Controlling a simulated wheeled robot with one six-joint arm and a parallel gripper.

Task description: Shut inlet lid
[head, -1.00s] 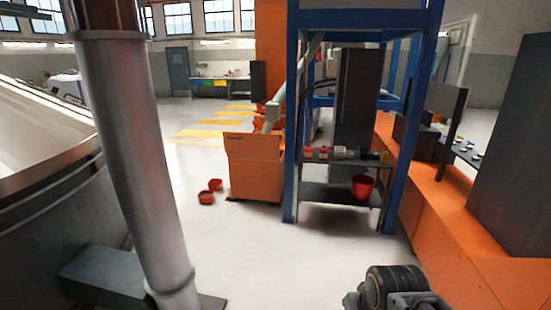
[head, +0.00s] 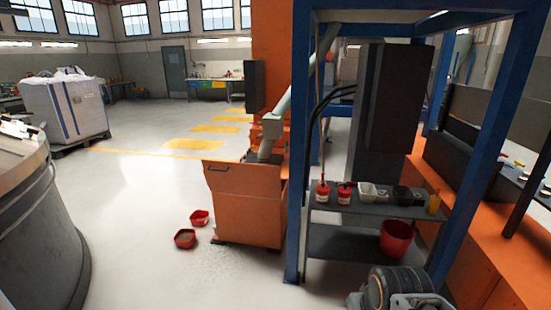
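The inlet is an orange box (head: 248,214) standing on the floor left of the blue frame. An orange panel with a dark handle, which looks like the inlet lid (head: 238,178), is at the upper front of the box. It leans outward at the top, and a dark opening shows behind it, so it appears open. A grey chute pipe (head: 272,128) comes down behind the panel. Part of my arm shows at the bottom right, well short of the box. My gripper's fingers do not show.
Two red containers (head: 185,238) (head: 199,217) sit on the floor left of the box, with scattered grains nearby. A blue frame post (head: 297,150) and a shelf (head: 335,240) with bottles and a red bucket (head: 396,238) stand to the right. A round grey vessel (head: 45,225) is at left.

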